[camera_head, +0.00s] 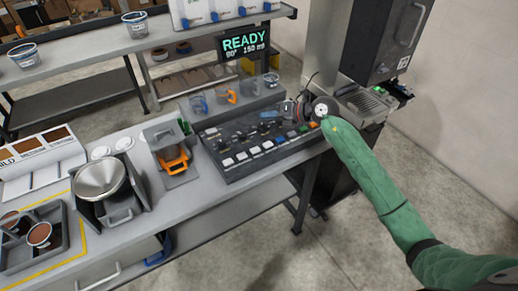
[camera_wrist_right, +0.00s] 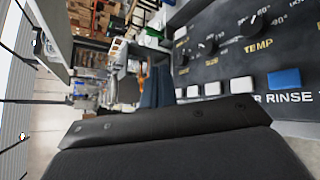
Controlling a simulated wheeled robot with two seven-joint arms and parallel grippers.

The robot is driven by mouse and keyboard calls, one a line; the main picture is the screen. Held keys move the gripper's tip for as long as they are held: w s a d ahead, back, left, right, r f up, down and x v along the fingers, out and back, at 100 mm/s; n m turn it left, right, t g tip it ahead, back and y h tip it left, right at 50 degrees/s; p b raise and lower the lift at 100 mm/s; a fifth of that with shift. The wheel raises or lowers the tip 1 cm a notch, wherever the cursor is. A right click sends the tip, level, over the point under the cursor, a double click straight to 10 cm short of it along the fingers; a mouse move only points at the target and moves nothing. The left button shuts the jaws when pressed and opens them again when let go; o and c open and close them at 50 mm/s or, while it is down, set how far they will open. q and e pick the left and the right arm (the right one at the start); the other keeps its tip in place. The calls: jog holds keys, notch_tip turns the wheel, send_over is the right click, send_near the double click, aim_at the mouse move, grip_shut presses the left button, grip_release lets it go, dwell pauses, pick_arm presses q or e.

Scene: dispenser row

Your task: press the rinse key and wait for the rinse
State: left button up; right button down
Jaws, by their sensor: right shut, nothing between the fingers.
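The control panel (camera_head: 250,137) is a dark sloped box with knobs and a front row of coloured keys. My right gripper (camera_head: 291,113) is shut and empty, above the right part of the panel. Its dark body fills the lower middle of the wrist view (camera_wrist_right: 170,125), apart from the blue key in the picture. The display (camera_head: 245,45) reads READY with a smaller line below. My left gripper is not in view.
Cups (camera_head: 232,97) stand on the ledge behind the panel. A tall dispenser (camera_head: 385,45) with a drip tray (camera_head: 366,101) stands to the right. Open floor lies in front.

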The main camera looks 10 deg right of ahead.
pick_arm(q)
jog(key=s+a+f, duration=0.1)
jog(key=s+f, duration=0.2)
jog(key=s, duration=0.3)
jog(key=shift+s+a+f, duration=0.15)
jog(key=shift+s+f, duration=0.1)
pick_arm(e)
jog(key=w+d+f+g+h, duration=0.1)
jog(key=w+d+f+h, duration=0.1)
jog(key=d, duration=0.5)
jog(key=shift+w+f+n+g+h, duration=0.2)
jog(key=shift+w+n+g+h, duration=0.25)
jog(key=shift+h, duration=0.75)
jog(key=b, duration=0.3)
send_over(283, 139)
notch_tip(283, 139, down, 7)
jog(key=shift+s+f, duration=0.1)
jog(key=shift+f, duration=0.5)
jog(key=shift+f+b, duration=0.3)
jog(key=shift+b, duration=0.1)
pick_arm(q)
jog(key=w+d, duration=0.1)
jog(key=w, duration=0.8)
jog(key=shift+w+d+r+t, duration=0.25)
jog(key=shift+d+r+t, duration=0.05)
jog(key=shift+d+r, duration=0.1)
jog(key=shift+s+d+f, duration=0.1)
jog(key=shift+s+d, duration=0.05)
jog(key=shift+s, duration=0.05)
